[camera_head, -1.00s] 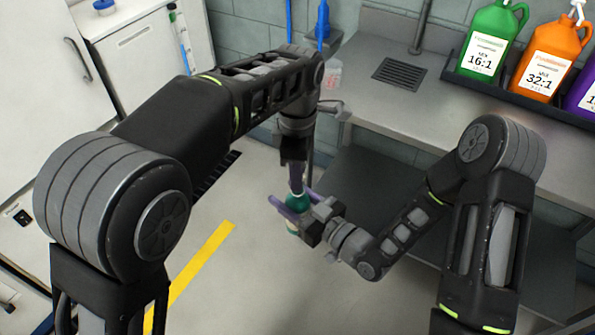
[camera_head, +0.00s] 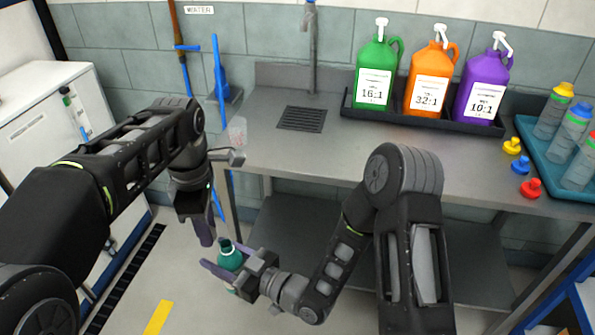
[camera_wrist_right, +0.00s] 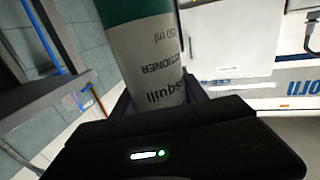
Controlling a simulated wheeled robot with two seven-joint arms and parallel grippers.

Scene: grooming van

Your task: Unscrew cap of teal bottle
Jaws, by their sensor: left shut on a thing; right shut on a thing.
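The teal bottle (camera_head: 230,261) is held by my right gripper (camera_head: 238,271), whose fingers are shut around its body, above the floor in front of the bench. In the right wrist view its teal part and white printed label (camera_wrist_right: 148,60) show between the fingers; its top is out of that view. A narrow dark teal top (camera_head: 226,244) shows in the head view. My left gripper (camera_head: 207,240) points down just left of that top and looks apart from it. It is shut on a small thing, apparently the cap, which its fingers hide.
A steel bench (camera_head: 330,140) stands behind my arms. It bears a black tray (camera_head: 420,118) with green, orange and purple jugs. At right are a blue tray (camera_head: 540,165) of clear bottles and several loose coloured caps (camera_head: 531,188).

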